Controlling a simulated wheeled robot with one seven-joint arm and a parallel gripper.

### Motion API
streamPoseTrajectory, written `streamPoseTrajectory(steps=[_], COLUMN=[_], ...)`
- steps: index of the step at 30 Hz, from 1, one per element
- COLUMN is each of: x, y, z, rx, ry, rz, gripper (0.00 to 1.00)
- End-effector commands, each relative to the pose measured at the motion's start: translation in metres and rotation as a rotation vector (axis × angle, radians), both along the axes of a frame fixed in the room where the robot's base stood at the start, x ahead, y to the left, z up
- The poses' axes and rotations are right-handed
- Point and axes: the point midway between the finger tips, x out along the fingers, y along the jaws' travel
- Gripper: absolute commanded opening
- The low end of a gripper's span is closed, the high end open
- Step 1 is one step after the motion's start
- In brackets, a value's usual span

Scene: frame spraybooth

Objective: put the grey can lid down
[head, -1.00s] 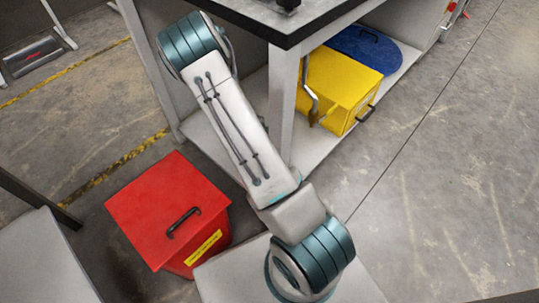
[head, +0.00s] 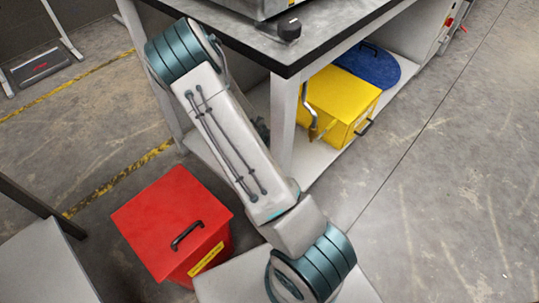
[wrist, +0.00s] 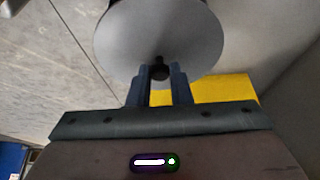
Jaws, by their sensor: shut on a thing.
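The grey can lid (wrist: 160,35) is a round, plain grey disc at the top of the wrist view. Its far edge runs out of the picture. A small dark knob stands at its near edge, between the two fingers. My gripper (wrist: 159,75) is shut on that knob and holds the lid out in front of it. In the head view I see my arm but not the gripper or the lid. No grey can that I can make out shows in either view.
A yellow box (head: 340,95) and a blue round lid (head: 368,66) are on the low shelf under the dark-topped bench (head: 325,40). A red lidded bin (head: 165,215) stands on the floor at left. Open floor (head: 450,180) lies to the right.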

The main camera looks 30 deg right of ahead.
Motion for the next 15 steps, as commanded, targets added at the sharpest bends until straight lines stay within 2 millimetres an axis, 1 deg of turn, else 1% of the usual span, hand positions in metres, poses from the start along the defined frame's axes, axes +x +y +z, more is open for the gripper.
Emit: streamPoseTrajectory(steps=[1,3,6,15], x=[0.0,0.0,0.0,0.002], y=[0.0,0.0,0.0,0.002], z=[0.014,0.023,0.031,0.037], rx=[0.0,0.0,0.0,0.0], ry=[-0.001,-0.001,0.0,-0.001], rz=[0.001,0.001,0.001,0.01], gripper=[0.0,0.0,0.0,0.0])
